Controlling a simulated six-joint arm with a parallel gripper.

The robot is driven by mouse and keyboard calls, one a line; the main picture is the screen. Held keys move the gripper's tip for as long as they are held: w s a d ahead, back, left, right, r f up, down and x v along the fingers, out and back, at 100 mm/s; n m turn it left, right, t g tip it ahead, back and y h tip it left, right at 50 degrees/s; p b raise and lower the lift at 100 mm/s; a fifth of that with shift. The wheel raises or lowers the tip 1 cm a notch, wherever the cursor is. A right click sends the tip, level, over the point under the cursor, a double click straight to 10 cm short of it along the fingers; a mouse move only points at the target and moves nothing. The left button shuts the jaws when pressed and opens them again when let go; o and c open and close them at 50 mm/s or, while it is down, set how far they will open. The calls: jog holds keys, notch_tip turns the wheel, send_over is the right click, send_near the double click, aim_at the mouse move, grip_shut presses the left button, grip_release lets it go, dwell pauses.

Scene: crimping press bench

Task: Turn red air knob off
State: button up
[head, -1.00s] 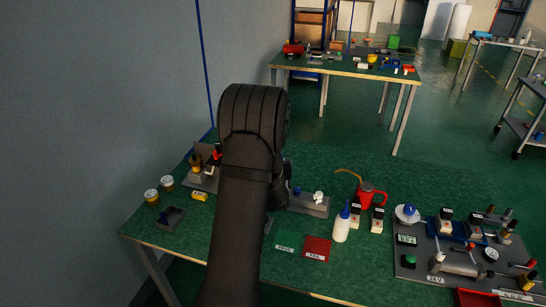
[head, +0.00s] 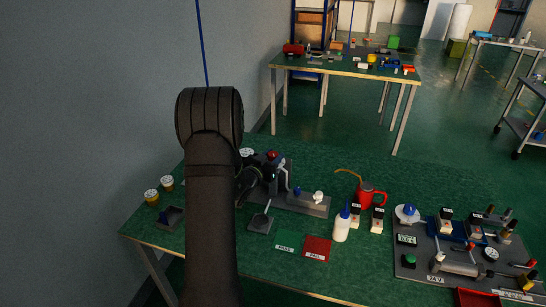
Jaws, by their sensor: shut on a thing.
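My arm (head: 210,200) stands tall in the left half of the head view. It hides my gripper, so its jaws and what lies between them cannot be seen. A red round top (head: 272,155) shows on a dark upright device (head: 268,172) just right of my arm. I cannot tell whether it is the red air knob. The part of the bench that held another small red piece on a grey base is behind my arm.
Right of my arm are a small grey stand (head: 260,222), a grey block (head: 305,202), a white bottle (head: 342,224) and a red can (head: 370,195). Green (head: 288,242) and red (head: 317,248) plates lie in front. A crowded grey panel (head: 430,262) fills the right.

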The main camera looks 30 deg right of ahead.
dwell(0.4)
jog(key=o, duration=1)
jog(key=v, duration=1.7)
jog(key=shift+a, duration=0.2)
jog(key=shift+r, duration=0.1)
